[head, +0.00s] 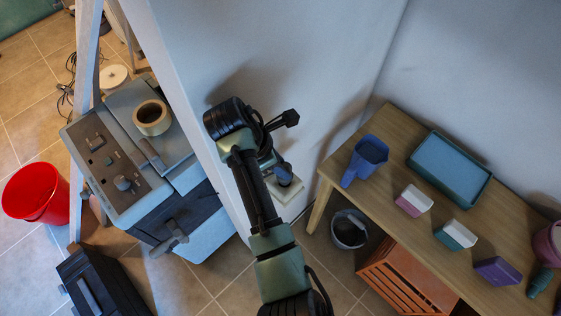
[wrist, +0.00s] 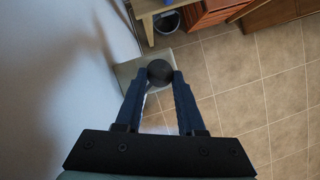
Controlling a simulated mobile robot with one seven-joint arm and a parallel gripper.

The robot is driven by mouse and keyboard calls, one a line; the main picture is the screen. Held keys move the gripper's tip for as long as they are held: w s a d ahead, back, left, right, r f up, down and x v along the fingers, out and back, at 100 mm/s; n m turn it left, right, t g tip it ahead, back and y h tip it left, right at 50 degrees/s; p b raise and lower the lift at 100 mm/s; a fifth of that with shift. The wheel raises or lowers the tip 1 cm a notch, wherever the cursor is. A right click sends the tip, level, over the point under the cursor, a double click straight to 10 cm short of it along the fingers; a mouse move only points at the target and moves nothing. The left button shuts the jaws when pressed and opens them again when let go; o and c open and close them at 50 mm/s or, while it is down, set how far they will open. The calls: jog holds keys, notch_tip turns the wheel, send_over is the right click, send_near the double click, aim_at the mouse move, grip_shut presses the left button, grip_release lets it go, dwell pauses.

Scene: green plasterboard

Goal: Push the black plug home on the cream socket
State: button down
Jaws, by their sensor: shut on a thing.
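My gripper (wrist: 162,78) is shut on the black plug (wrist: 159,70), a dark round body between the two blue fingertips in the wrist view. The cream socket (wrist: 187,58) shows as a pale square plate behind the plug, beside the wall. In the head view the cream socket (head: 292,192) is a pale edge around my gripper (head: 284,178), low on the wall. The plug covers the middle of the socket in the wrist view, and I cannot tell whether the two touch. The plug is hidden by my gripper in the head view.
A pale wall (head: 280,50) rises beside my arm. To the right stands a wooden table (head: 395,140) with a blue jug (head: 365,158) and a tray (head: 450,170). A grey bucket (head: 349,230) and an orange crate (head: 405,278) are below. A grey machine (head: 120,190) stands left.

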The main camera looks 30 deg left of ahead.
jog(key=shift+f+b, duration=0.65)
jog(key=shift+f, duration=0.75)
jog(key=shift+c, duration=2.2)
grip_release()
jog(key=p+v, duration=0.5)
jog(key=v, duration=0.8)
jog(key=shift+f, duration=0.15)
